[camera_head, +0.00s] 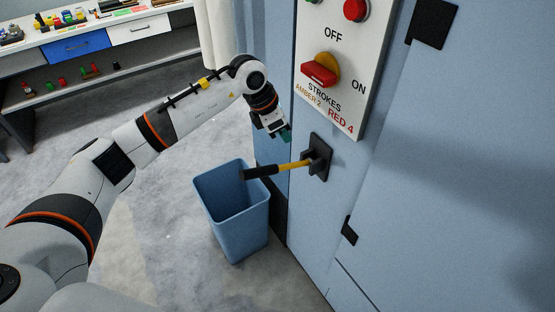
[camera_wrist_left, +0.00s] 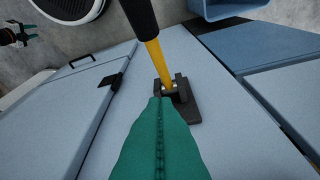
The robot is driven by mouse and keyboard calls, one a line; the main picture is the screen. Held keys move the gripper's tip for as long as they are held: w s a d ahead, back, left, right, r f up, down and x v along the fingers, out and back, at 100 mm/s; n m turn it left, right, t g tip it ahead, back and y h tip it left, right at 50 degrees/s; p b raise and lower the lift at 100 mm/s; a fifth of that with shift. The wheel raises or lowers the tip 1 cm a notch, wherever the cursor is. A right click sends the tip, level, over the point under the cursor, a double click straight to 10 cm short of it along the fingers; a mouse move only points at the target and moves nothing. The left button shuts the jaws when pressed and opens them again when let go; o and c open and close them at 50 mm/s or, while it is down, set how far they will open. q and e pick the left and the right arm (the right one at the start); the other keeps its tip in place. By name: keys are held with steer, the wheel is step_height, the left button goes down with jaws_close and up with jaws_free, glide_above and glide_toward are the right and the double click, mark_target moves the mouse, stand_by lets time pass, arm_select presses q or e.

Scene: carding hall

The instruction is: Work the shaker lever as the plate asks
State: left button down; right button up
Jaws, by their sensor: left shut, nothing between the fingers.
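The shaker lever (camera_head: 277,169) has a black grip and a yellow shaft. It juts leftward from a black bracket (camera_head: 318,157) on the blue cabinet; it also shows in the left wrist view (camera_wrist_left: 152,52). The white plate (camera_head: 349,101) above reads "STROKES AMBER 2 RED 4". It carries a red and amber knob (camera_head: 320,74) near OFF and ON, and a red lamp (camera_head: 356,9); I cannot tell if it is lit. My left gripper (camera_head: 286,135) is shut and empty, just above the lever. My right gripper (camera_wrist_left: 26,34) shows small in the left wrist view, its fingers apart.
A blue bin (camera_head: 241,226) stands on the floor below the lever's grip. A bench (camera_head: 143,14) with several small items is at the back left. The cabinet front (camera_head: 450,170) has black fittings. Grey floor is clear left of the bin.

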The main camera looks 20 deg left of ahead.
arm_select(q)
steer(key=r+m+p, duration=0.1)
steer(key=m, duration=0.6)
steer(key=r+m+t+y+p, duration=0.1)
steer(key=m+p, duration=0.1)
steer(key=m, duration=0.5)
steer(key=d+r+m+t+y+p, duration=0.1)
steer(key=m, duration=0.6)
steer(key=shift+w+d+m+p, duration=0.1)
steer(key=shift+w+m+p, duration=0.05)
steer(key=shift+m+p, duration=0.15)
steer(key=shift+f, duration=0.1)
steer(key=b, duration=0.2)
glide_above(277, 165)
steer(key=f, duration=0.7)
steer(key=shift+w+d, duration=0.3)
steer(key=shift+w, duration=0.1)
steer(key=shift+s+a+f+b, duration=0.15)
steer(key=shift+s+f+b, duration=0.1)
steer(key=shift+f+b, duration=0.4)
steer(key=shift+r, duration=0.1)
steer(key=shift+s+a+f+b, duration=0.15)
steer(key=shift+f+b, duration=0.25)
steer(key=shift+b, duration=0.3)
